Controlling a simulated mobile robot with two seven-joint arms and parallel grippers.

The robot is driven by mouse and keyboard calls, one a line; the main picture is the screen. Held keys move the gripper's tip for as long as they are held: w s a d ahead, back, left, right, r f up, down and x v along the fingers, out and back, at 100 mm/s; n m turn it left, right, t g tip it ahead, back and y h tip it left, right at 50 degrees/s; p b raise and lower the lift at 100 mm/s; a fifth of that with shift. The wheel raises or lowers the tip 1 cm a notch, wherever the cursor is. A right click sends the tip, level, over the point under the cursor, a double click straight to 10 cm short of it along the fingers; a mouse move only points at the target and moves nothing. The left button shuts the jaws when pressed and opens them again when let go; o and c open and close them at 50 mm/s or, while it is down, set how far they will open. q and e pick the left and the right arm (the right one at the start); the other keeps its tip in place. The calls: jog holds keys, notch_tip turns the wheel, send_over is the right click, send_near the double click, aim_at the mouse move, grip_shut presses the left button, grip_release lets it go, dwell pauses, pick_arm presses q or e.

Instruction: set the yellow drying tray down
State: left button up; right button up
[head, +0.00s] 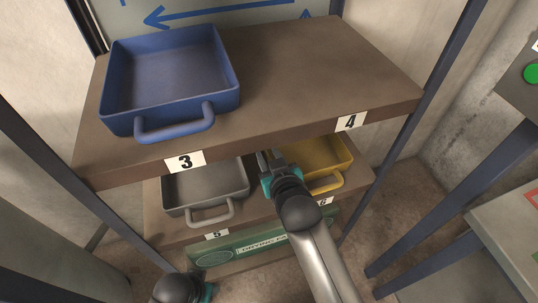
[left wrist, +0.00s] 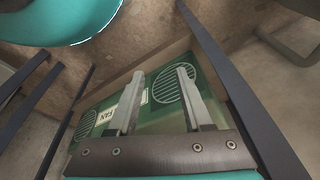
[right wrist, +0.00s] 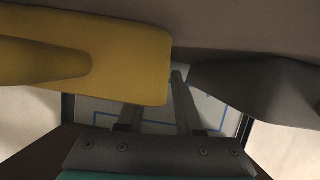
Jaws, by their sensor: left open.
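The yellow tray (head: 320,160) sits on the lower shelf at the right, above the label 6, partly hidden by the upper shelf and my right arm. Its handle faces me. My right gripper (head: 265,160) is beside its left side, between it and the grey tray (head: 205,185). In the right wrist view the yellow tray (right wrist: 130,60) is at the left and hides one fingertip. The fingers (right wrist: 158,85) are apart, with no tray wall visibly clamped. My left gripper (left wrist: 161,72) is open and empty, low in front of the green fan box (left wrist: 150,120).
A blue tray (head: 170,75) stands on the upper shelf (head: 310,70) at position 3; position 4 is bare. The upper shelf overhangs the lower trays. Dark posts (head: 450,60) flank the rack. A table (head: 510,230) stands at the right.

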jog(key=shift+r, duration=0.1)
jog(key=shift+s, duration=0.15)
jog(key=p+v, duration=0.4)
jog(key=v, duration=0.6)
jog(key=shift+r, duration=0.1)
pick_arm(q)
jog(key=s+a+f, duration=0.4)
jog(key=s+f, duration=0.1)
jog(key=f, duration=0.3)
jog(key=shift+s+p, duration=0.25)
jog(key=shift+p, duration=0.15)
pick_arm(e)
jog(key=shift+v, duration=0.85)
